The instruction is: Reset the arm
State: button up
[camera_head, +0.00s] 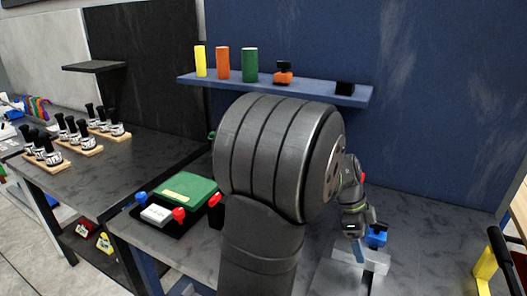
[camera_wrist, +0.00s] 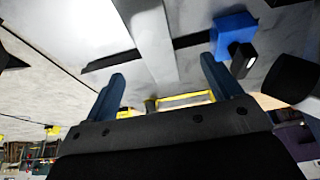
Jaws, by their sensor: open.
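In the head view, my gripper (camera_head: 358,252) is low on the right, partly hidden, over a light grey block on the bench. My own large dark arm fills the middle of the head view and hides part of the bench. A blue clamp-like piece with a black part (camera_head: 376,238) stands just right of my gripper. The wrist view shows a blue piece with a black end (camera_wrist: 232,32) beyond the right finger, apart from it.
A blue shelf (camera_head: 310,92) at the back holds yellow, orange and green cylinders (camera_head: 250,65) and an orange-black piece (camera_head: 283,75). A green plate (camera_head: 187,188) with red and blue knobs lies left of my arm. Black-handled tools (camera_head: 48,150) stand on the left bench.

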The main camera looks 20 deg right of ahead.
jog(key=x, duration=0.5)
jog(key=shift+w+a+f, duration=0.3)
jog(key=shift+w+a, duration=0.1)
jog(key=shift+w+d, duration=0.1)
jog(key=shift+r, duration=0.15)
